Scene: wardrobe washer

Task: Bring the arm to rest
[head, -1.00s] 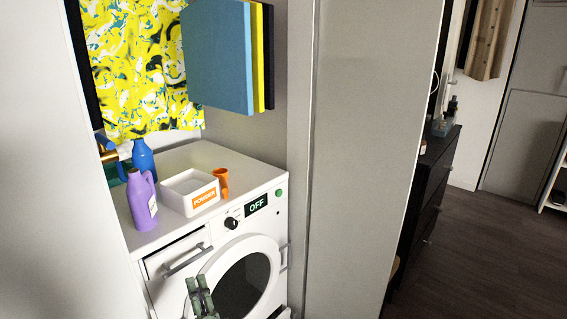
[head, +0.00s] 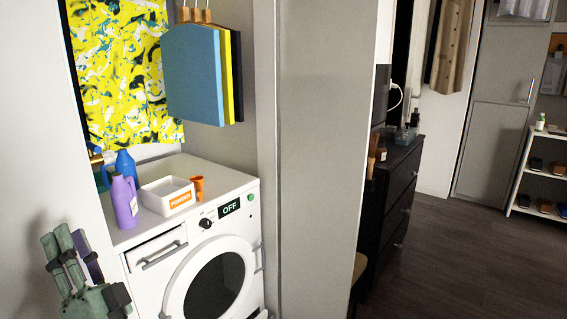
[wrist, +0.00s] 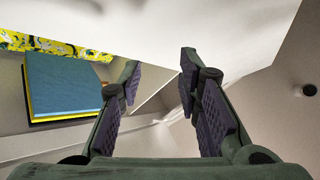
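My gripper (head: 66,246) is raised at the lower left of the head view, in front of the white panel and left of the washing machine (head: 158,292). Its green-grey fingers with dark purple pads point up. In the wrist view my gripper (wrist: 158,75) is open, with a clear gap and nothing between the fingers. The machine's round door (head: 214,287) looks shut, and its display (head: 230,208) reads OFF.
On the machine stand a purple bottle (head: 123,203), a blue jug (head: 122,167), a white powder box (head: 160,192) and an orange cup (head: 197,189). Hung cloths (head: 193,75) are above. A grey panel (head: 318,160) stands right. The floor (head: 455,260) beyond is open.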

